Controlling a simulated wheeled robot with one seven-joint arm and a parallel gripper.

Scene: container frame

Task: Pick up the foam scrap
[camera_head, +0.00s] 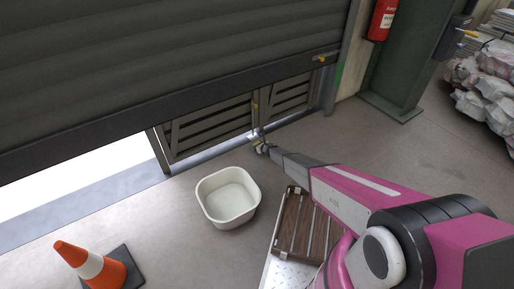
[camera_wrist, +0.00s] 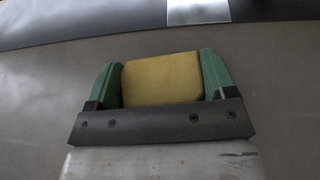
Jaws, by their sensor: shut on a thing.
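A yellow block, the foam scrap (camera_wrist: 161,80), sits between the two green fingers of my gripper (camera_wrist: 162,76) in the wrist view. The fingers touch it on its left and right sides, and my gripper is shut on it. In the head view my gripper (camera_head: 262,146) is at the end of my pink arm, in front of the slatted panels under the shutter. The foam scrap is too small to make out clearly there.
An empty white tub (camera_head: 228,197) stands on the floor left of my gripper. An orange and white cone (camera_head: 90,264) is at the lower left. A brown slatted pallet (camera_head: 303,228) lies below my arm. A dark shutter (camera_head: 150,60) hangs partly raised above slatted panels (camera_head: 212,127).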

